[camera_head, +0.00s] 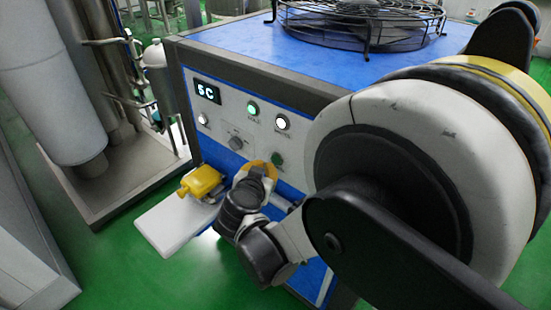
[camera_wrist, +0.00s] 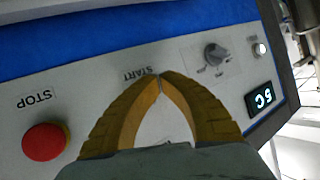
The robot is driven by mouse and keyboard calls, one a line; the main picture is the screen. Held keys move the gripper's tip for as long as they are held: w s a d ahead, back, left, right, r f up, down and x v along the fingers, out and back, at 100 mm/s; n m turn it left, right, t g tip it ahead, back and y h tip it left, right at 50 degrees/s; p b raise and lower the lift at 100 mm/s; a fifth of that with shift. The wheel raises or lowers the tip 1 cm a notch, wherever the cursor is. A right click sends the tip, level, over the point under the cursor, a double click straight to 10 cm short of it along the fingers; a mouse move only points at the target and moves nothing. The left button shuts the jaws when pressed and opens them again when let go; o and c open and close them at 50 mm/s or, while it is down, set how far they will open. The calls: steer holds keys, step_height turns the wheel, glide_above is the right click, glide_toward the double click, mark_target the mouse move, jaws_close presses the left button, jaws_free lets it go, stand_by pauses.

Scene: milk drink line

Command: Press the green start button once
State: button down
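The control panel (camera_head: 215,125) is on the front of the blue-topped machine. A dark green button (camera_head: 277,158) sits low on the panel, just beside the yellow fingers of my gripper (camera_head: 264,167). In the wrist view my gripper (camera_wrist: 160,77) has its fingertips together, with nothing seen between them. The START label (camera_wrist: 138,74) is by the fingertips. No green button shows in the wrist view; the fingers and gripper body cover the panel below the label. I cannot tell whether the fingertips touch the panel.
A red STOP button (camera_wrist: 45,141) is left of my fingers in the wrist view. A knob (camera_wrist: 214,53) and a display (camera_wrist: 260,98) lie to the right. A lit green lamp (camera_head: 253,108) is higher on the panel. A yellow block (camera_head: 201,181) and pale slab (camera_head: 172,224) stand beside my gripper.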

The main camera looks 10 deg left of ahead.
steer(key=s, duration=0.1)
steer(key=s+a, duration=0.1)
steer(key=s, duration=0.1)
steer(key=s+a, duration=0.1)
steer(key=shift+s+a, duration=0.15)
steer(key=shift+a, duration=0.1)
stand_by(0.7)
